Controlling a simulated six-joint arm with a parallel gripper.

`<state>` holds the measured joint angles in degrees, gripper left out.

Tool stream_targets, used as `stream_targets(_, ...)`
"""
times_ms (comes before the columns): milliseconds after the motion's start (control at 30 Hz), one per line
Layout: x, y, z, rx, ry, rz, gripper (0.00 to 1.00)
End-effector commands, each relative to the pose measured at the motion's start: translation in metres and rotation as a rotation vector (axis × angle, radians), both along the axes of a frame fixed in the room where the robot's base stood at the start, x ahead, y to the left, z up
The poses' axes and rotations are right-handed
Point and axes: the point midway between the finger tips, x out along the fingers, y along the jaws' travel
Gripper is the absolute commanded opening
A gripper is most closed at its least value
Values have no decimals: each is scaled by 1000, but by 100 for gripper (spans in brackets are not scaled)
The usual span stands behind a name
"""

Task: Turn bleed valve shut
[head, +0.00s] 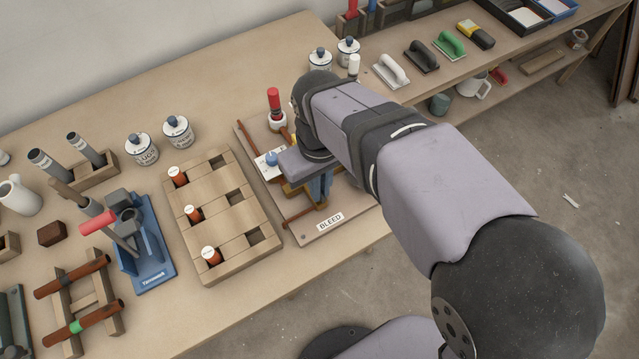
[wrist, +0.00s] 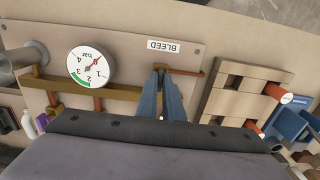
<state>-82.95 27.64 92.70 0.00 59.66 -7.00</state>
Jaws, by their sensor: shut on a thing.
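The bleed board (head: 301,229) is a beige panel on the bench with a white BLEED label (head: 330,221), which also shows in the wrist view (wrist: 163,46). My gripper (head: 320,190) is over the board, behind the label. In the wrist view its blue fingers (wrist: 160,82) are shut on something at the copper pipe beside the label.
White jars (head: 178,131) stand behind. Bare bench lies in front of the board.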

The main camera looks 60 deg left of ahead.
Motion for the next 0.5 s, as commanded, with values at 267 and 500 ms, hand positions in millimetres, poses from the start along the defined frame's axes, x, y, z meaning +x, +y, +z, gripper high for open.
stream_targets(267,0,0,2,0,0,-54,0)
stream_targets(500,0,0,3,-1,0,-200,0)
